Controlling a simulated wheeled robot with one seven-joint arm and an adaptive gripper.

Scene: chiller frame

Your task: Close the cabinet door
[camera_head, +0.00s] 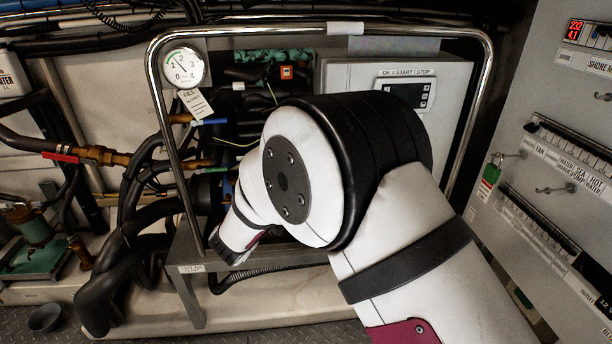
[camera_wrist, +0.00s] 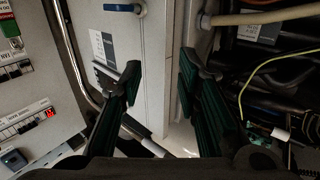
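In the head view a pale grey cabinet (camera_head: 455,85) with a small display panel stands behind the metal tube frame, its lower part hidden by my arm. In the wrist view a flat grey cabinet door (camera_wrist: 147,60) runs up the middle. Its right edge lies near the right finger, with a dark gap and hoses beyond it. How far the door stands open is not clear. My gripper (camera_wrist: 160,72) is open, its two dark green fingers apart with the grey panel showing between them. Contact with the door cannot be told. The fingers are hidden in the head view.
A bent metal tube frame (camera_head: 340,28) arches around the cabinet. A switch panel (camera_head: 560,160) with hooks and a green padlock stands at the right. Hoses, a pressure gauge (camera_head: 183,68) and pipes crowd the left. A low grey metal stand (camera_head: 188,285) is below.

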